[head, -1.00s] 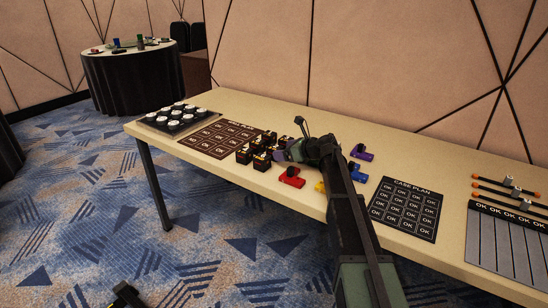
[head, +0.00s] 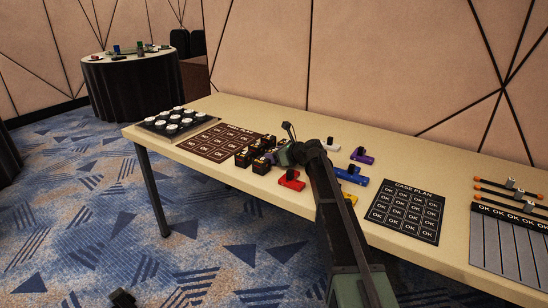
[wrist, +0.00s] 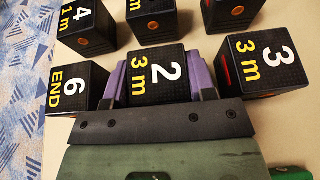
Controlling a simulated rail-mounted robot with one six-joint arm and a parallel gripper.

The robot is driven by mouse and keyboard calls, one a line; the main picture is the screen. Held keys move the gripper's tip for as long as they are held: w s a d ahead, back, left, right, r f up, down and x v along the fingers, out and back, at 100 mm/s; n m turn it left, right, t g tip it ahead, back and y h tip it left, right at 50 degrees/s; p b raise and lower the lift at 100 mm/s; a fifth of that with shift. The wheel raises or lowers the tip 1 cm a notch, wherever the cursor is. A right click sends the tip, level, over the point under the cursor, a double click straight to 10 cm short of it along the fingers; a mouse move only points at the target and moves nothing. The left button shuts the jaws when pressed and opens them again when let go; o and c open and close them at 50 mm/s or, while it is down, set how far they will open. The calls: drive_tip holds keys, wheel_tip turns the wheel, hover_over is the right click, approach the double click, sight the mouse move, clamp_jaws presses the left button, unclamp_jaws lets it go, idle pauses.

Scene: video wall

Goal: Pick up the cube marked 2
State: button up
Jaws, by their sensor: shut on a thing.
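The cube marked 2 (wrist: 157,72) is black with a white 2 and yellow "3 m" on its top, seen in the wrist view. My gripper (wrist: 160,82) is shut on it, with a purple finger on its left and right sides. In the head view my gripper (head: 276,156) is over the cluster of black cubes, and the arm hides part of that cluster. Whether the cube is lifted off the table cannot be told.
Beside the held cube are the cube marked 6 (wrist: 76,91) and the cube marked 3 (wrist: 264,63). The cube marked 4 (wrist: 86,22) is behind. Red (head: 291,181), blue (head: 350,175) and purple (head: 361,155) pieces lie right on the table (head: 236,106).

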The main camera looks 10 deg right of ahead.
sight(274, 150)
wheel_tip(274, 150, up, 20)
drive_tip(key=p, duration=2)
drive_tip(key=shift+r, duration=0.1)
drive_tip(key=shift+w, duration=0.1)
